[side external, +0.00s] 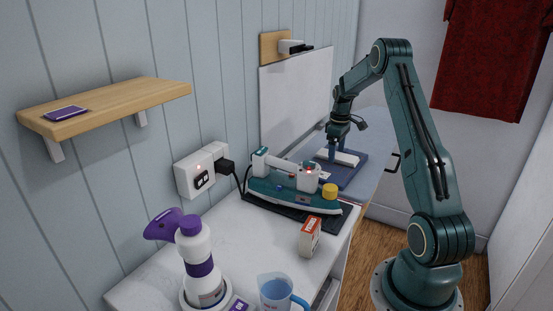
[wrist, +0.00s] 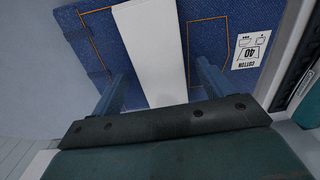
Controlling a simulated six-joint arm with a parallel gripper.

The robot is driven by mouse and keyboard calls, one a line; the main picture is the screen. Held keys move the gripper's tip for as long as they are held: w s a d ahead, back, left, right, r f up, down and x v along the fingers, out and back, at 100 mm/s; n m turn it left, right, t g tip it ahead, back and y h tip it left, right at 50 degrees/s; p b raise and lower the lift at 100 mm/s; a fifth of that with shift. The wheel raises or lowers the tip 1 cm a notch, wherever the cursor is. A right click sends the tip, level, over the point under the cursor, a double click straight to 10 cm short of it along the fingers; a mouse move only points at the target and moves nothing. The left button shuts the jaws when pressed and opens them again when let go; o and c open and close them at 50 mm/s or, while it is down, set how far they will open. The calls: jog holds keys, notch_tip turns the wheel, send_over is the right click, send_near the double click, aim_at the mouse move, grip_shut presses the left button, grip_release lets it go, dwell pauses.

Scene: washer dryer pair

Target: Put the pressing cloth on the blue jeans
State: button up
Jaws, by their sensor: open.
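The white pressing cloth (side external: 347,159) is a narrow folded strip lying on the blue jeans (side external: 343,178). In the wrist view the cloth (wrist: 152,40) runs across the dark blue denim (wrist: 207,45), which has orange stitching. My gripper (side external: 334,152) is low over the jeans at the cloth. In the wrist view my gripper (wrist: 163,85) is open, with one finger on each side of the cloth and gaps between. Part of the cloth is hidden behind the gripper body.
A teal iron (side external: 290,195) with a yellow cap stands in front of the jeans on a dark mat. An orange-white box (side external: 309,238), a jug (side external: 276,293) and a purple-white bottle (side external: 197,262) are nearer. A wall shelf (side external: 110,104) is left.

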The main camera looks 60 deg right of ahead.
notch_tip(320, 180, up, 13)
jog(key=w+a+r+t, duration=0.1)
jog(key=a+r, duration=0.3)
jog(key=a, duration=0.3)
jog(key=w+a+r, duration=0.2)
jog(key=a+r, duration=0.2)
jog(key=a, duration=0.2)
jog(key=s+a+r+t+h, duration=0.15)
jog(key=s+a, duration=0.25)
jog(key=a, duration=0.7)
jog(key=s+a+r+t, duration=0.1)
jog(key=s+a+r, duration=0.25)
jog(key=a, duration=0.85)
jog(key=s+a+f+t, duration=0.1)
jog(key=s+a+f, duration=0.1)
jog(key=s+a, duration=0.2)
jog(key=s+a+f+t+y, duration=0.1)
jog(key=s+a+f, duration=0.2)
jog(key=s, duration=0.4)
jog(key=shift+a+f, duration=0.3)
jog(key=shift+a, duration=0.05)
